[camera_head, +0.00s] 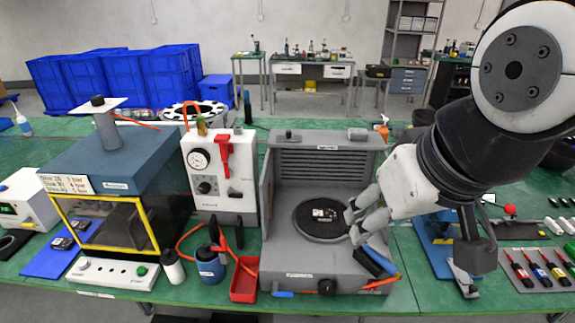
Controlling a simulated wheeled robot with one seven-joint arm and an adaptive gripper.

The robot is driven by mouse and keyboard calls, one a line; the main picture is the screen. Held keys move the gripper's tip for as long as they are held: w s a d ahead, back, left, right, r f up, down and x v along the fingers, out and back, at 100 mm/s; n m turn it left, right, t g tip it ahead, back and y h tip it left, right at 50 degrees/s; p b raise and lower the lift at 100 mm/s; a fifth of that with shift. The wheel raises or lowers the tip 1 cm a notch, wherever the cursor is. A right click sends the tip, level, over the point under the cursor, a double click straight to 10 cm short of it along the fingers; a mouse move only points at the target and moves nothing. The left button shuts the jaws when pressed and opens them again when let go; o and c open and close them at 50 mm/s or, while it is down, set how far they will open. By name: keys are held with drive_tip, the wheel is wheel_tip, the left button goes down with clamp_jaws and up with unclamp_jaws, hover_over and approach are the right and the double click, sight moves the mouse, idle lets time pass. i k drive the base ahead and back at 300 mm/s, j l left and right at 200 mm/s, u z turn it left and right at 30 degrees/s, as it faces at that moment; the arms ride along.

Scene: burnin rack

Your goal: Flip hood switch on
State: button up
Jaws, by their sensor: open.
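A grey open-fronted booth (275,182) with a louvred back panel stands on the green bench in the middle; it looks like the hood. A round black turntable (312,222) lies inside it. Its front edge carries a small black knob or switch (326,286) and a white label; its on or off position is too small to tell. My gripper (351,228) is open and empty, reaching in from the right, with its fingertips at the turntable's right edge. It appears above and behind the front edge, apart from the knob. My fingers hide part of the booth's right side.
Left of the booth are a white box with a red lever (236,150), a red tray (244,280) and a blue chamber with a yellow frame (130,165). A blue-handled tool (376,262) lies at the booth's front right. Screwdrivers (540,270) lie far right.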

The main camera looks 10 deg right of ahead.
sight(373, 289)
drive_tip(key=z, duration=0.5)
drive_tip(key=i, duration=0.2)
drive_tip(key=k+l, duration=0.4)
drive_tip(key=l, duration=0.15)
drive_tip(key=k+l, duration=0.35)
drive_tip(key=l, duration=0.15)
